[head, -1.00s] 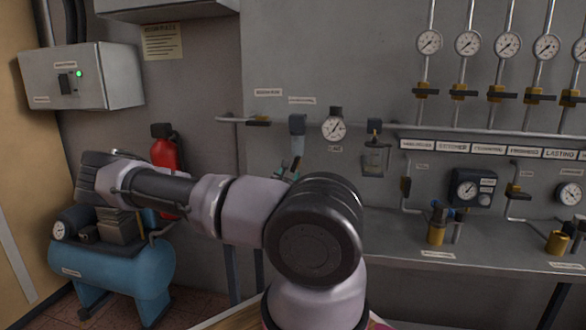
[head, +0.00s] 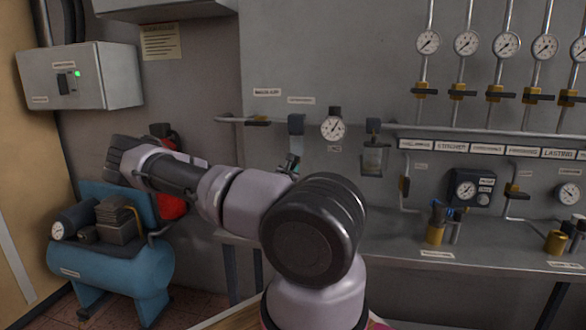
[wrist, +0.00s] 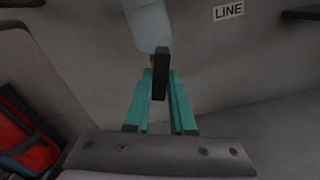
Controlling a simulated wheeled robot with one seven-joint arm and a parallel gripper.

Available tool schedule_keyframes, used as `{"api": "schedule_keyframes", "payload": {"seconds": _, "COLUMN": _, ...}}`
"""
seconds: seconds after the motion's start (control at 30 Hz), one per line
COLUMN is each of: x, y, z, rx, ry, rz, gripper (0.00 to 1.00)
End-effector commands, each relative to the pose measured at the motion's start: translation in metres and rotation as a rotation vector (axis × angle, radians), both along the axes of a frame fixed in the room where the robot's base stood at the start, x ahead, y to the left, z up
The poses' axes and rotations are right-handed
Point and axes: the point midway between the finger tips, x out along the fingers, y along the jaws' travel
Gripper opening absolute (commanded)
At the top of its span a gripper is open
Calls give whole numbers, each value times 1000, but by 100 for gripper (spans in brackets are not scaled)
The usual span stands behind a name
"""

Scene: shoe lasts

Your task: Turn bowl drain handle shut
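The filter bowl (head: 296,125) hangs under the wall pipe in the head view; its grey lower part also shows at the top of the wrist view (wrist: 148,25). Under it a black drain handle (wrist: 161,75) points down toward the camera. My gripper (wrist: 161,80) comes from below, its two teal fingers close on either side of the handle, and looks shut on it. In the head view my gripper (head: 290,163) is a small teal and dark shape just below the bowl, partly hidden behind my arm.
A pressure gauge (head: 333,127) and a second bowl (head: 374,156) hang to the right on the same pipe. The grey bench (head: 400,245) lies below. A blue compressor (head: 120,265) and a red extinguisher (head: 172,206) stand at left.

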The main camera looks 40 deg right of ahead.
Motion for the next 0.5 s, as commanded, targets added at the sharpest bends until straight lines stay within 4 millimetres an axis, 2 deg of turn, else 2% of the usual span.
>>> {"api": "schedule_keyframes", "payload": {"seconds": 0.27, "x": 0, "y": 0, "z": 0, "rx": 18, "ry": -20, "rz": 0, "gripper": 0}}
{"api": "schedule_keyframes", "payload": {"seconds": 0.5, "x": 0, "y": 1, "z": 0, "rx": 95, "ry": -110, "rz": 0, "gripper": 0}}
